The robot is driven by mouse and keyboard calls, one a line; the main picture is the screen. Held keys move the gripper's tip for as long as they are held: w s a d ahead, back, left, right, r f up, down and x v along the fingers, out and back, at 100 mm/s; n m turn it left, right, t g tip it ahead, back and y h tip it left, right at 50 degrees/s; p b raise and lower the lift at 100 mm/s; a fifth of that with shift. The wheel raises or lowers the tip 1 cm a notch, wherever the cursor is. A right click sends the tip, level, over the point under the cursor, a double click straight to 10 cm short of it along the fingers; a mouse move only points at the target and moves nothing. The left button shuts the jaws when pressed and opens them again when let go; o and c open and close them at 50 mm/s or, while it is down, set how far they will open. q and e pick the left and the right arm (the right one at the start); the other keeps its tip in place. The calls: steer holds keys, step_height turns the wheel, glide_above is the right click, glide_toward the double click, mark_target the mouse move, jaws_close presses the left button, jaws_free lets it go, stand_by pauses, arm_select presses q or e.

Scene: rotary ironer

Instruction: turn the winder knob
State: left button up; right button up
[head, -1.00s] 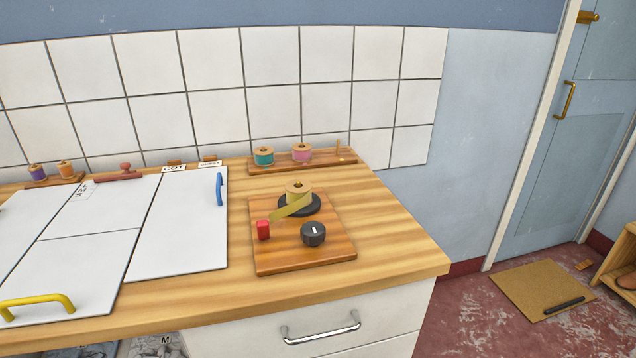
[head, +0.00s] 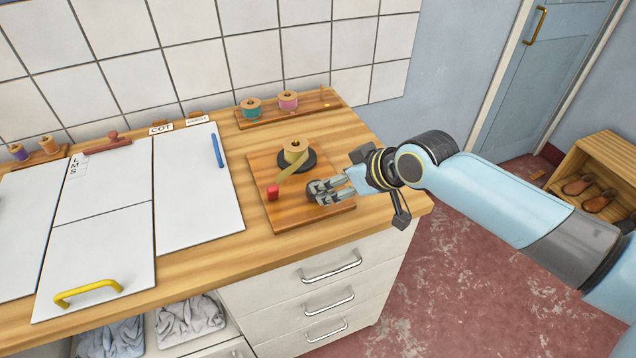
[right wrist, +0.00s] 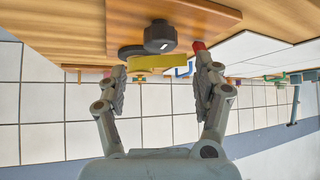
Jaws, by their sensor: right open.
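The winder knob is dark and round with a white mark. In the head view it (head: 312,187) is partly hidden behind my right gripper's fingers. In the right wrist view, which is upside down, the knob (right wrist: 160,37) shows clear at the upper middle. My right gripper (head: 325,191) is open and empty over the front right of the winder board (head: 262,165). In the right wrist view its two fingers (right wrist: 160,68) stand apart, with the knob beyond the gap between them; I see no contact. My left gripper is not in view.
On the board, a wooden spool (head: 295,148) with yellow ribbon sits on a dark disc, and a red block (head: 272,193) stands at the left. A rack with teal and pink spools (head: 287,100) is behind. White panels (head: 190,205) with handles lie left.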

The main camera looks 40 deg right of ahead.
steer(key=x, duration=0.8)
steer(key=shift+c, duration=0.2)
steer(key=c, duration=1.2)
